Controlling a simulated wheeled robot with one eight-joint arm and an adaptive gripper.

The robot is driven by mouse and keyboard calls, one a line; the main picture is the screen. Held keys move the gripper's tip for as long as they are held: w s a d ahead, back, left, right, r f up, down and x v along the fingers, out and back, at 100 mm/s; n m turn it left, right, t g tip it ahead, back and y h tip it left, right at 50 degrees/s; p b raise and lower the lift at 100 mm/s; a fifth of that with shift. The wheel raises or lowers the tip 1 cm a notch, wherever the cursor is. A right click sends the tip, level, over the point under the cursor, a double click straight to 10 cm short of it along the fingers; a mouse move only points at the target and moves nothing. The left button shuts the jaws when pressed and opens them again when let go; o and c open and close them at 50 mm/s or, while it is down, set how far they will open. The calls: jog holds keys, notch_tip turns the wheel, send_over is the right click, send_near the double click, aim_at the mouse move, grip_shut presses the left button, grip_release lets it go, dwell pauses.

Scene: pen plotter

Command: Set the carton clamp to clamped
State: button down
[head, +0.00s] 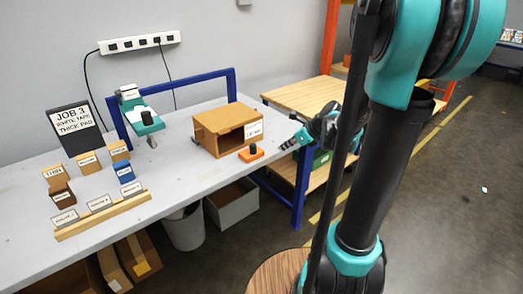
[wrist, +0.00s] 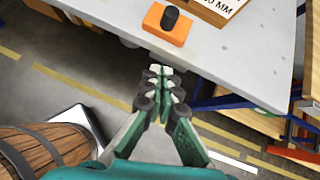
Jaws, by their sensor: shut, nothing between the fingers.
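A brown open-fronted box (head: 209,139) with a white label stands at the right end of the grey bench. In front of it sits an orange block with an upright black knob (head: 251,153); I cannot tell for sure whether this is the carton clamp. The orange block also shows at the top of the wrist view (wrist: 165,36). My gripper (head: 288,144) is off the bench's right end, to the right of the orange block and apart from it. In the wrist view its fingertips (wrist: 160,71) are together and empty, below the block.
A teal device (head: 146,123) hangs by a blue frame (head: 231,84). A JOB 3 sign (head: 73,128) and several labelled blocks stand at the bench's left. A wooden-topped table (head: 305,93) stands behind my gripper. A barrel (wrist: 58,148) shows at the lower left of the wrist view.

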aim_at(255, 144)
jog(key=shift+w+r+m, duration=0.15)
jog(key=shift+w+m, duration=0.2)
jog(key=shift+m, duration=0.05)
jog(key=x, duration=0.4)
jog(key=r+x, duration=0.1)
jog(key=x, duration=0.3)
jog(key=w+a+x, duration=0.1)
jog(key=x, duration=0.3)
jog(key=shift+a+r, duration=0.1)
jog(key=shift+r, duration=0.2)
jog(key=shift+w+a, duration=0.4)
jog(key=shift+w+a, duration=0.65)
jog(key=shift+w, duration=0.3)
jog(key=shift+w+a, duration=0.65)
jog(key=shift+w, duration=0.3)
jog(key=shift+d, duration=0.1)
